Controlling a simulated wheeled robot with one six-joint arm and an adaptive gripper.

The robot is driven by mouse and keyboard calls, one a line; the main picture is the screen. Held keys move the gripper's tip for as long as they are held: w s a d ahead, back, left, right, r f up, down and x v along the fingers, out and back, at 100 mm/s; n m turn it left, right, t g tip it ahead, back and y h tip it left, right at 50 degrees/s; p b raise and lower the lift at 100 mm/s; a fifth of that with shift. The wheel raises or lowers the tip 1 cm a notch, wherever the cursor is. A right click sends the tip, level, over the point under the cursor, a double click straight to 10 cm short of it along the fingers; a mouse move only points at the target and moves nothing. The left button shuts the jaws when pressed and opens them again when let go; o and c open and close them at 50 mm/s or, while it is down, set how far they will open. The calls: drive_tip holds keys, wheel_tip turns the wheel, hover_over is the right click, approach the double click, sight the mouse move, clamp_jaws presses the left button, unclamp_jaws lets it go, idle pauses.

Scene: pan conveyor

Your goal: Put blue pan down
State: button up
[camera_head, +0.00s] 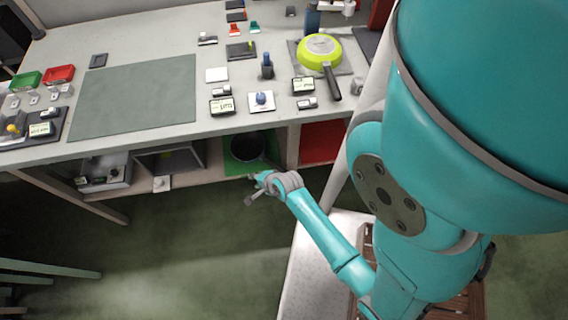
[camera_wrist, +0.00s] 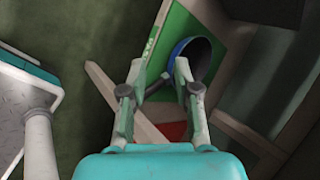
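The blue pan (camera_head: 247,147) sits on a green patch (camera_head: 232,168) of the lower shelf, under the worktop. In the wrist view the pan (camera_wrist: 196,62) shows a dark inside and a blue rim, and its dark handle (camera_wrist: 154,87) runs left past my fingers. My gripper (camera_head: 257,185) is in front of the shelf, just short of the pan. In the wrist view the fingers of my gripper (camera_wrist: 160,68) are spread apart with a clear gap between them. The handle appears beyond or between the fingers; I see no grip on it.
A yellow-green pan (camera_head: 319,50) lies on the worktop (camera_head: 205,135) above. A red patch (camera_head: 322,142) is right of the green one, past a shelf divider (camera_head: 291,146). Grey boxes (camera_head: 170,158) stand left on the shelf. The floor in front is open.

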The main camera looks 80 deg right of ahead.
drive_tip(key=s+a+r+n+t, duration=0.3)
drive_tip(key=s+a+r+n, duration=0.4)
drive_tip(key=a+r+n, duration=0.55)
drive_tip(key=s+a+r+n+t+y, duration=0.1)
drive_tip(key=s+a+r+n, duration=0.1)
drive_tip(key=r, duration=0.4)
drive_tip(key=s+a+r+n+t+y, duration=0.1)
drive_tip(key=s+a+r+n+t, duration=0.1)
drive_tip(key=r+n, duration=0.4)
drive_tip(key=s+a+r+n+t+y, duration=0.1)
drive_tip(key=s+a+r+n, duration=0.3)
drive_tip(key=r, duration=0.3)
drive_tip(key=shift+s+a+r+t, duration=0.15)
drive_tip(key=shift+a+r+t, duration=0.05)
drive_tip(key=shift+a+t, duration=0.2)
